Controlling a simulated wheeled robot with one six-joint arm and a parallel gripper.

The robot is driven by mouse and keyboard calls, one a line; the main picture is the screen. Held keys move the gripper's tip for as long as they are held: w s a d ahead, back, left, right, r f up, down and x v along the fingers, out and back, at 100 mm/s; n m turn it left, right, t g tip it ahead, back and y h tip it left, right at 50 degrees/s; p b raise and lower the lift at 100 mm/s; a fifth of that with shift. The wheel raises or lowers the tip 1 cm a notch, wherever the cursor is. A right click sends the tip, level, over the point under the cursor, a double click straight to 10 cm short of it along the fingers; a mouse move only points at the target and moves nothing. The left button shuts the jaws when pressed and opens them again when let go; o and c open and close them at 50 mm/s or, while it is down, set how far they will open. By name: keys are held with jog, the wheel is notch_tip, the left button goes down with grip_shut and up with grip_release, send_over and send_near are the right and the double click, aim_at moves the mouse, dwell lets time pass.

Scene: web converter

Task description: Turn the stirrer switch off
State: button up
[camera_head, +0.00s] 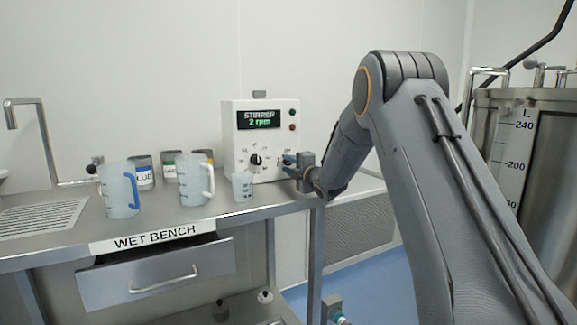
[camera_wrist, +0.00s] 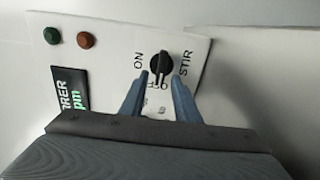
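The stirrer box (camera_head: 243,142) is white and stands at the back of the wet bench. Its display (camera_head: 259,119) reads "STIRRER 2 rpm". In the wrist view the stirrer switch (camera_wrist: 160,66) is a black knob with the labels "ON" and "STIR" beside it; some lettering lies partly hidden between my fingers. My gripper (camera_wrist: 159,78) is open, its two blue fingers apart, with the tips on either side of the knob's lower part. Whether they touch it I cannot tell. In the head view my gripper (camera_head: 287,163) is at the panel's lower right and hides the switch.
A second dial (camera_head: 257,160) is left of my gripper. A small beaker (camera_head: 242,187), a white-handled jug (camera_head: 192,182) and a blue-handled jug (camera_head: 119,190) stand on the bench (camera_head: 160,222). Labelled jars stand behind. A steel tank (camera_head: 545,170) is at right.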

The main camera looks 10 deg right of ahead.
jog(key=v, duration=0.7)
jog(key=shift+s+d, duration=0.1)
jog(key=shift+s, duration=0.25)
